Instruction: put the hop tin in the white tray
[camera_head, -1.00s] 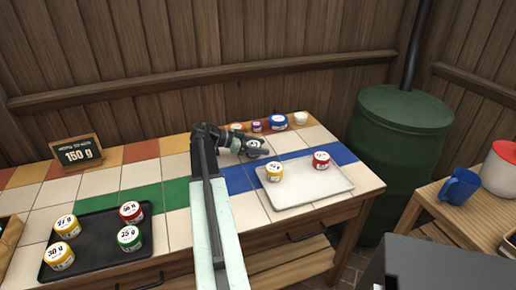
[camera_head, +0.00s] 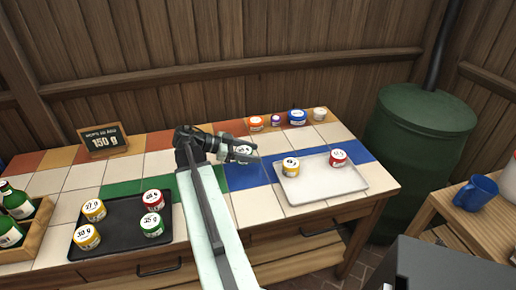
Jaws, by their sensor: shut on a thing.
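My gripper (camera_head: 246,149) is shut on a tin (camera_head: 243,152) with a white lid, above the table to the left of the white tray. The jaws partly hide the tin, and its colour band and label cannot be read. The white tray (camera_head: 318,193) lies on the right part of the tiled table. It holds a yellow tin (camera_head: 291,167) at its left and a red tin (camera_head: 338,158) at its back right. The tray's front and middle are bare.
A black tray (camera_head: 122,236) at the left holds several tins with gram labels. Orange, purple, blue and white-lidded jars (camera_head: 297,117) line the back edge. A sign (camera_head: 103,139) reads 150 g. A bottle crate (camera_head: 26,237) stands far left. A green barrel (camera_head: 421,150) stands right of the table.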

